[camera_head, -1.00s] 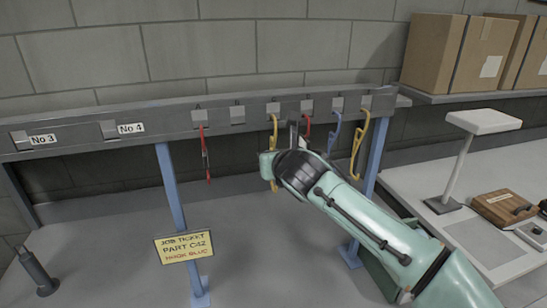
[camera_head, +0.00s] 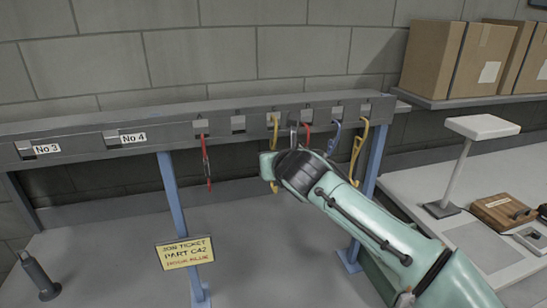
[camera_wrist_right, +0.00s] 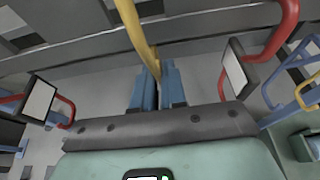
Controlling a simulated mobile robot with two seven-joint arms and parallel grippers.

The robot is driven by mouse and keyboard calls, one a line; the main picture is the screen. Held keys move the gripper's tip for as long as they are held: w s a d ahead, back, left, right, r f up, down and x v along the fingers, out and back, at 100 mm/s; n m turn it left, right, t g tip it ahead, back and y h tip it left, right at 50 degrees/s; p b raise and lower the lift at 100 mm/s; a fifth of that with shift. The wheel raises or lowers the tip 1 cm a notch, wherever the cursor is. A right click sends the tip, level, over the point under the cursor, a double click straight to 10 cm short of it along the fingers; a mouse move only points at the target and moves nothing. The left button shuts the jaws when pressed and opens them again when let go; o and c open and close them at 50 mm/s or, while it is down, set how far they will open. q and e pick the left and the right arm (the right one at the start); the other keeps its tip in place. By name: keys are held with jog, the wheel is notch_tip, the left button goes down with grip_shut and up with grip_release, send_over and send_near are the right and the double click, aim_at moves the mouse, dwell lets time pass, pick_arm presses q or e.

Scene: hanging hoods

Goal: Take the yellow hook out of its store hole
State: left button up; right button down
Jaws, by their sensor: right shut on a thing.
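In the head view a yellow hook (camera_head: 275,127) hangs from the grey rail (camera_head: 240,107), its lower part hidden behind my right gripper (camera_head: 292,160). In the right wrist view a yellow stem (camera_wrist_right: 135,30) runs down between the two blue fingers of my right gripper (camera_wrist_right: 156,88), which are shut on it. The hook's top still appears to be at its store hole; how deep it sits cannot be told. A second yellow hook (camera_head: 357,145) hangs further right. My left gripper is not in view.
Red hooks (camera_head: 206,160) and a blue hook (camera_head: 334,138) hang on the same rail. Blue posts (camera_head: 172,200) hold it up. A yellow job ticket (camera_head: 184,253) reads "HOOK BLUE". A bench with a white stand (camera_head: 482,127) is at right.

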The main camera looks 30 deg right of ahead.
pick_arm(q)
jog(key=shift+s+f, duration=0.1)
pick_arm(e)
jog(key=shift+s, duration=0.2)
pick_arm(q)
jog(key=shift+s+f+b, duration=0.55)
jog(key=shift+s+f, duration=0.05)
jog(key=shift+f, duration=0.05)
pick_arm(e)
jog(key=shift+s+a, duration=0.2)
jog(key=shift+s, duration=0.6)
jog(key=shift+s+a, duration=0.2)
jog(key=shift+s, duration=0.6)
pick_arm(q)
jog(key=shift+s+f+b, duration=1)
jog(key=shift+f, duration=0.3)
pick_arm(e)
jog(key=s+a, duration=0.2)
jog(key=s, duration=0.7)
jog(key=shift+s+a+r, duration=0.2)
jog(key=shift+s+r, duration=0.05)
jog(key=shift+s, duration=0.1)
